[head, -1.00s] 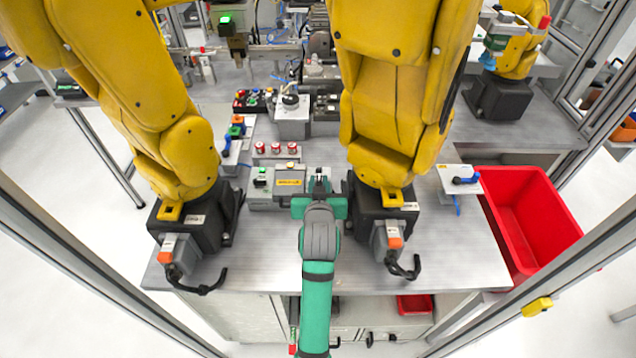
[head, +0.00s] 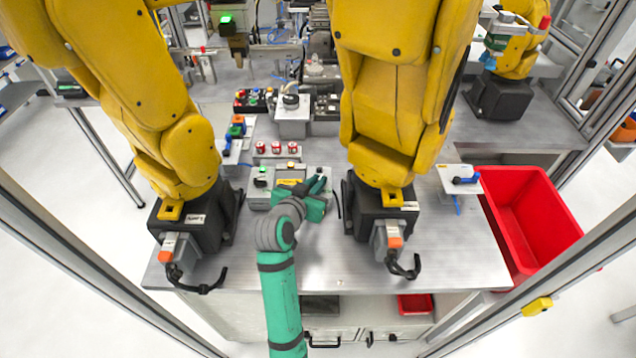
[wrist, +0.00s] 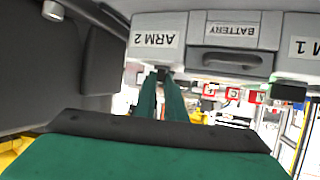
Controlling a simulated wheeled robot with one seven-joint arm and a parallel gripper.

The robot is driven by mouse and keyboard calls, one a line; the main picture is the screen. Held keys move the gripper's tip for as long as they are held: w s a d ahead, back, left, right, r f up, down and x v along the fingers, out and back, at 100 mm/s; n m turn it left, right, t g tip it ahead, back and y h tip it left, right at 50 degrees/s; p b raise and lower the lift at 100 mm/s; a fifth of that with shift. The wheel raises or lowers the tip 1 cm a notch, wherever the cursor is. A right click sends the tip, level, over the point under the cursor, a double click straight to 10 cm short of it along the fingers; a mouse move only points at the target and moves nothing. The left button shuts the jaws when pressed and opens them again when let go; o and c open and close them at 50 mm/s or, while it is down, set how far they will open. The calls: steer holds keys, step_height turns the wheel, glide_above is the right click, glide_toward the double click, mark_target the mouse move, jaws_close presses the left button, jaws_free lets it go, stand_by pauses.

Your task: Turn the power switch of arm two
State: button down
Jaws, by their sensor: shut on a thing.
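My green gripper (head: 319,184) is at the right end of the grey switch box on the table, between the two yellow arms. In the wrist view its two narrow fingers (wrist: 161,78) reach up to the panel edge beside the "ARM 2" label (wrist: 158,38). They are closed around the small dark power switch of arm two (wrist: 163,71), which is mostly hidden between them. The exact angle of the switch cannot be told. In the head view my gripper hides the switch and part of the box (head: 257,199).
The box also carries a battery panel (wrist: 232,30) and a dark arm one switch (wrist: 290,92). A black yellow-arm base (head: 374,212) stands close to the right of my gripper, another (head: 196,218) to the left. Several red-topped items (head: 262,147) sit behind. The front tabletop (head: 330,263) is clear.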

steer(key=m+g+h, duration=0.1)
steer(key=m+h, duration=0.1)
steer(key=m+g+h, duration=0.1)
steer(key=m, duration=0.1)
steer(key=m+g+h, duration=0.1)
steer(key=g+h, duration=0.1)
steer(key=shift+w+a+m+h, duration=0.3)
steer(key=shift+a+m, duration=0.1)
steer(key=shift+g, duration=0.3)
steer(key=c, duration=1.8)
jaws_free()
steer(key=shift+r, duration=0.1)
steer(key=shift+r, duration=0.25)
step_height(320, 180, up, 2)
steer(key=shift+r, duration=0.25)
steer(key=s+r, duration=0.3)
steer(key=s, duration=0.1)
steer(key=s+r, duration=0.3)
steer(key=s, duration=0.2)
steer(key=s+r, duration=0.3)
steer(key=s, duration=0.2)
steer(key=shift+d+r, duration=0.1)
steer(key=shift+r, duration=0.3)
